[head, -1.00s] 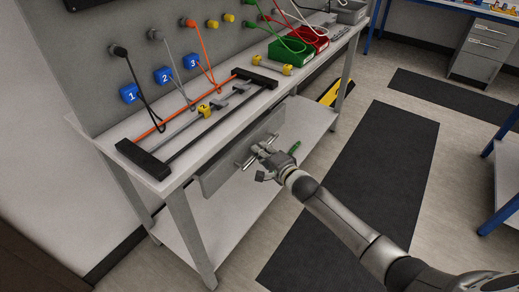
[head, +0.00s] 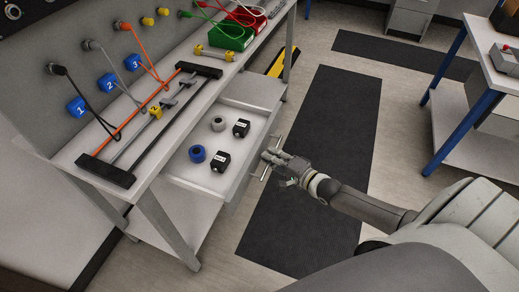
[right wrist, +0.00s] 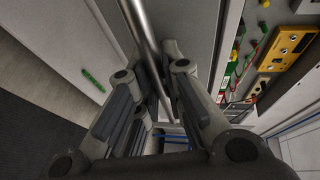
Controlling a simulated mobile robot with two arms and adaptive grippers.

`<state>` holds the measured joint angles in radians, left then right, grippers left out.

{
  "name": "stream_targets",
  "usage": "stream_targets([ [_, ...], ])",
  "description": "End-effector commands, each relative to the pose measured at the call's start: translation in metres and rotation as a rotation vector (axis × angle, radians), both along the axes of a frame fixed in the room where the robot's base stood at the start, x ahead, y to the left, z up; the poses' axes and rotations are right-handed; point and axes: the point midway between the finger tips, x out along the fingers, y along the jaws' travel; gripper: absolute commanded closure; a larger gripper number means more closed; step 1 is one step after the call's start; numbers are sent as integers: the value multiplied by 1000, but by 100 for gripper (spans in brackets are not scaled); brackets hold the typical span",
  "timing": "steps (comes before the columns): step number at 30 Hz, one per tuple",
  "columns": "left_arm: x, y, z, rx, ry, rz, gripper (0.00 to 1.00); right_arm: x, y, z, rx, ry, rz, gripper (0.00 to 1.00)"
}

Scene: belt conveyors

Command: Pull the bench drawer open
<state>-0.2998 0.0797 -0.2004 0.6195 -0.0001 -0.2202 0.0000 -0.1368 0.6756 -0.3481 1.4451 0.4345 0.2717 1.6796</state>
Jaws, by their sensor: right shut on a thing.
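The bench drawer (head: 187,176) stands pulled out from under the bench top in the head view. Its metal bar handle (head: 271,157) is on the drawer front. My right gripper (head: 273,157) is shut on the handle, at about its middle. The right wrist view shows the handle bar (right wrist: 142,22) running between the fingers of the right gripper (right wrist: 160,75). Inside the drawer lie a blue ring (head: 197,153), a grey ring (head: 218,123) and two black blocks with white labels (head: 222,161) (head: 241,128). My left gripper is not in view.
The bench top (head: 75,151) carries a rail frame with a black end block (head: 105,170), a yellow part (head: 215,53) and a green bin (head: 231,36). A blue-legged table (head: 447,65) stands at the right. Floor with dark mats (head: 335,120) lies between them.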

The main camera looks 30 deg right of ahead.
Motion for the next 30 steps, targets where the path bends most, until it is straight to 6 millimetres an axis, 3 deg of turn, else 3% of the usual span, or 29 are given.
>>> stream_targets([
  [16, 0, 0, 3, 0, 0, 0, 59, -8, -7, 1, 0, -1, -1, 100],
  [17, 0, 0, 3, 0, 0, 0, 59, -8, -7, 1, 0, -1, -1, 88],
  [19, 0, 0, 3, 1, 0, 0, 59, -8, -7, 0, 0, -1, -1, 81],
  [30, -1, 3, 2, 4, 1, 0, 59, -10, -7, 0, 1, 0, 0, 81],
])
